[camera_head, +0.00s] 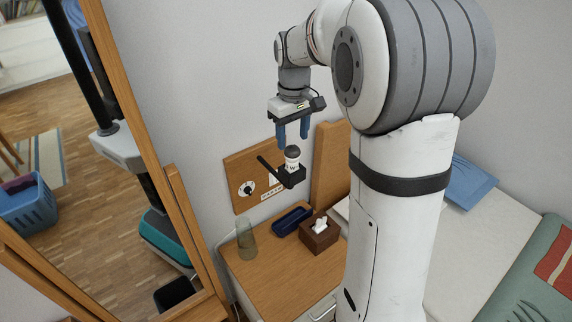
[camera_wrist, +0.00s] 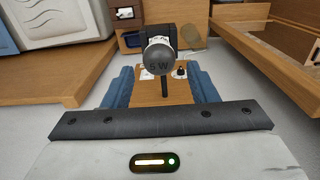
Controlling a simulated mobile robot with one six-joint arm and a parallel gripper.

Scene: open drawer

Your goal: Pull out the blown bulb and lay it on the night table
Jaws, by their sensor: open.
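The bulb (camera_head: 292,152) stands upright with a dark grey rounded top and a white base with dark lettering. It sits in a black holder (camera_head: 291,178) on a black arm from a wooden wall panel. In the wrist view the bulb (camera_wrist: 158,59) appears roughly midway between my blue fingers. My gripper (camera_head: 293,141) points down with its fingers apart, just above or at the bulb's top. I cannot tell whether either finger touches it. The wooden night table (camera_head: 258,276) is below, with bare wood at its front and left.
On the night table stand a clear glass (camera_head: 246,240), a dark blue tray-like object (camera_head: 292,220) and a brown tissue box (camera_head: 319,234). A bed with a green blanket (camera_head: 536,275) is at the right. A wooden frame (camera_head: 195,240) rises close by at the left.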

